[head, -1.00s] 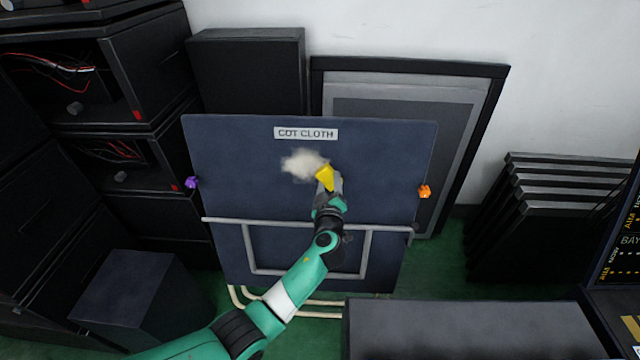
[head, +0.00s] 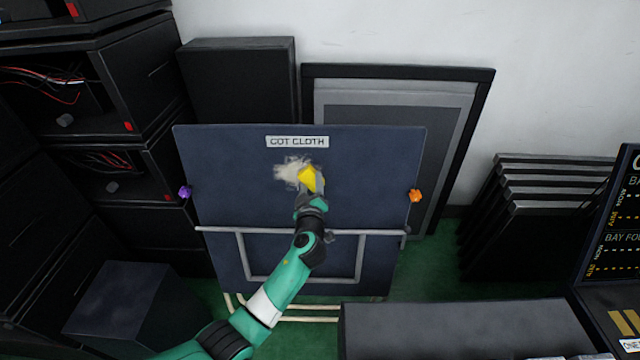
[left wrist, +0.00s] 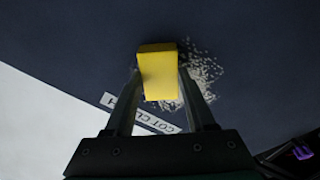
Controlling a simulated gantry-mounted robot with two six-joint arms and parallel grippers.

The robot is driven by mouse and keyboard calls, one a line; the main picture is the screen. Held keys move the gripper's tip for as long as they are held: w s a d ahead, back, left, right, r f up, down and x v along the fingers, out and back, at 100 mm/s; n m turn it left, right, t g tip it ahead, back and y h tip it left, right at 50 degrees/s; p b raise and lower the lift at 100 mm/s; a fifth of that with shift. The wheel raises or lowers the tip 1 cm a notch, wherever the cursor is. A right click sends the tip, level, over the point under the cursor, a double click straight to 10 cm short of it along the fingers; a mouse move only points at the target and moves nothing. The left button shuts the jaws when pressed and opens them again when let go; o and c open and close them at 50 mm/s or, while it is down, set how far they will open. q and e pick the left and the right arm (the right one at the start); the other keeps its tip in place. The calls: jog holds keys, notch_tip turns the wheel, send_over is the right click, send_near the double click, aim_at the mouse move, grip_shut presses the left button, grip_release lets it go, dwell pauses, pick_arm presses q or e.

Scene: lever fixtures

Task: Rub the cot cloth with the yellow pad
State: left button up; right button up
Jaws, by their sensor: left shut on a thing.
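The cot cloth is a dark blue upright panel (head: 370,170) with a "COT CLOTH" label (head: 297,142) near its top edge. A pale, speckled patch (head: 289,172) marks the cloth below the label; it also shows in the left wrist view (left wrist: 203,78). My left gripper (head: 308,190) is shut on the yellow pad (head: 312,178), which also shows between the fingers in the left wrist view (left wrist: 158,72). The pad is at the patch's right edge in the head view and covers part of it. I cannot tell whether pad and cloth touch. My right gripper is not in view.
A purple clip (head: 185,192) and an orange clip (head: 415,195) sit at the panel's side edges. A grey rail frame (head: 300,280) crosses its lower part. Black cabinets stand left, a dark box (head: 455,328) in front, and stacked panels (head: 520,215) right.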

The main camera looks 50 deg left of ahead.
pick_arm(q)
jog(key=shift+s+a, duration=0.25)
jog(key=shift+s+a+p, duration=0.4)
jog(key=shift+s+a, duration=0.6)
jog(key=shift+s, duration=0.25)
jog(key=shift+a, duration=0.1)
jog(key=shift+s+a+p, duration=0.35)
jog(key=shift+s+a, duration=0.7)
jog(key=shift+s, duration=0.25)
jog(key=shift+s+a+p, duration=0.5)
jog(key=shift+s+a, duration=0.65)
jog(key=shift+s, duration=0.25)
jog(key=shift+w+a+r+p, duration=0.1)
jog(key=shift+r+p, duration=0.1)
jog(key=shift+r, duration=0.25)
jog(key=shift+w+a+r+p, duration=0.1)
jog(key=shift+r+p, duration=0.05)
jog(key=shift+r, duration=0.25)
jog(key=shift+w+d+f+b, duration=0.2)
jog(key=shift+w+d+b, duration=0.65)
jog(key=shift+b, duration=0.4)
jog(key=shift+w+d+b, duration=0.2)
jog(key=shift+w+b, duration=0.1)
jog(key=shift+w+d+r, duration=0.2)
